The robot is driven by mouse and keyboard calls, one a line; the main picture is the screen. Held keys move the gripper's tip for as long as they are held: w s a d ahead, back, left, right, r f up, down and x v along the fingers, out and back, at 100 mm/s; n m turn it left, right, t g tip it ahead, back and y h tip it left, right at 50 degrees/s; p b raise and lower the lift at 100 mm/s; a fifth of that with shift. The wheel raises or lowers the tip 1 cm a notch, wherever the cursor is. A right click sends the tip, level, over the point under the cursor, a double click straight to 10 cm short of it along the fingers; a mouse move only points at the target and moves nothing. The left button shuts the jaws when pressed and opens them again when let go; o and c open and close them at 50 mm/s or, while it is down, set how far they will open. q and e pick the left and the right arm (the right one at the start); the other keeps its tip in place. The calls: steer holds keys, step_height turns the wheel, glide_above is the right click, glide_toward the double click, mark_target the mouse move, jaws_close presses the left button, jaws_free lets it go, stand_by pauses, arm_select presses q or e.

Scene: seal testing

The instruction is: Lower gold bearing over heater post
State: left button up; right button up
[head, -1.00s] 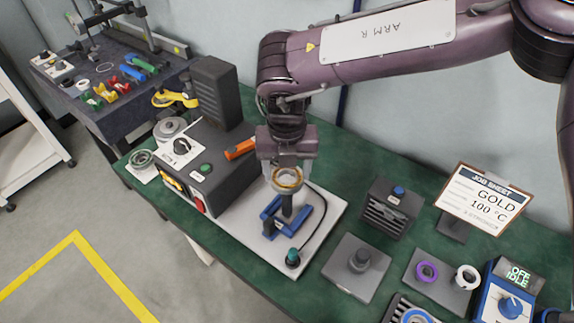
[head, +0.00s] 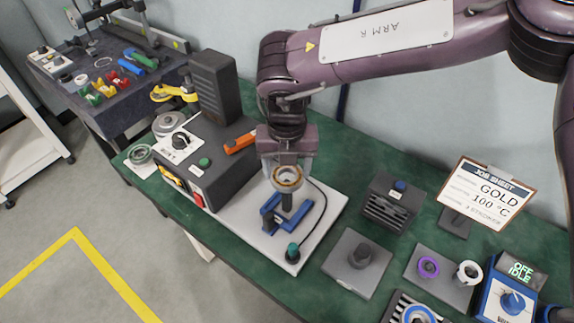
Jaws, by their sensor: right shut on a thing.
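The gold bearing (head: 286,178) is a gold ring held level in my right gripper (head: 287,172), which points straight down and is shut on it. Below the ring, the dark heater post (head: 287,201) stands upright on the blue heater base (head: 280,220). The ring appears directly over the post or around its top; I cannot tell which from this angle. The gripper fingers hide part of the ring's far side. My left gripper is out of view.
The heater stands on a white plate (head: 245,238) with a teal-topped knob (head: 292,252) and black cable. A dark control box (head: 203,165) is left. Right are a finned block (head: 388,205), a grey plate with a peg (head: 358,262), purple and white rings, and the job sheet (head: 487,195).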

mark_target(287, 195)
steer(key=shift+f+b, duration=3.05)
steer(key=shift+f, duration=1.85)
steer(key=shift+f, duration=0.1)
steer(key=o, duration=1.2)
steer(key=shift+o, duration=0.2)
step_height(287, 195, up, 11)
steer(key=p, duration=0.8)
